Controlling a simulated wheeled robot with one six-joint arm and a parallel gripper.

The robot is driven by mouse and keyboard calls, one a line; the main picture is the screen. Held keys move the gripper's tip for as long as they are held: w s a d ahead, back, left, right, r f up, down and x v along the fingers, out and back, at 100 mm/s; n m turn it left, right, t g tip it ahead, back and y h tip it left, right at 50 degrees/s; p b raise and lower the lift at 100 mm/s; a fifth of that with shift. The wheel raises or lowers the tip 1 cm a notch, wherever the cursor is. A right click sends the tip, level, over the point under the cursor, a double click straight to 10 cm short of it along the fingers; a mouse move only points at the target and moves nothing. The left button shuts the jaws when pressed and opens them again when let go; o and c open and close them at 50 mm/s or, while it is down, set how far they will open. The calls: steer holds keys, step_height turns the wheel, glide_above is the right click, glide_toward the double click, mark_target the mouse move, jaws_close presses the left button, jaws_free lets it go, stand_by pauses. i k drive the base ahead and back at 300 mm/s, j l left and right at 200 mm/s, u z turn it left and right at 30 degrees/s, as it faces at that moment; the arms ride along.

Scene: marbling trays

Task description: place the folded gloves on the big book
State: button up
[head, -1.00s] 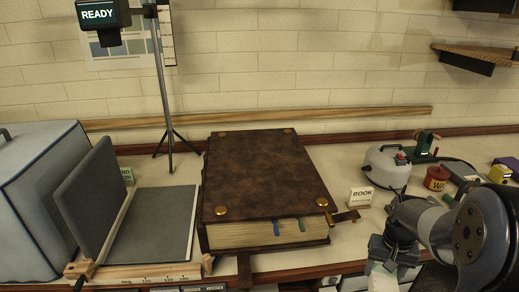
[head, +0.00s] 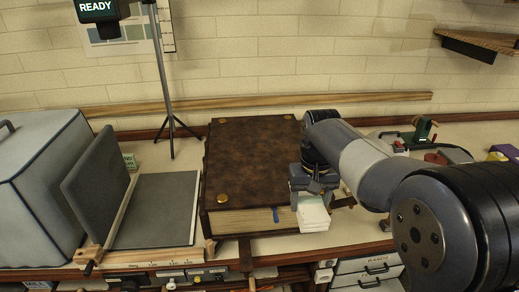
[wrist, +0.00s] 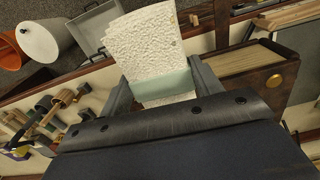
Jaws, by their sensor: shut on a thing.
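The big book (head: 250,165) lies flat on the bench, with a brown mottled cover and brass corner studs. My gripper (head: 312,190) is at the book's right front corner. It is shut on the folded gloves (head: 313,215), a white bundle hanging below the jaws in the head view. In the wrist view the gloves (wrist: 147,45) look white and textured with a pale green band (wrist: 165,85) between the fingers. The book's page edge and cover corner (wrist: 240,60) show to the right there. My arm hides the book's right side in the head view.
A grey board stand (head: 155,210) with an upright panel is left of the book. A grey covered box (head: 40,190) stands at far left. A tripod (head: 170,125) stands behind. Drawers (head: 367,270) are below the bench front.

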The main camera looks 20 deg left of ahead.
mark_target(277, 167)
steer(key=i+j, duration=0.3)
steer(key=i, duration=0.15)
steer(key=i+j, duration=0.35)
steer(key=i, duration=0.1)
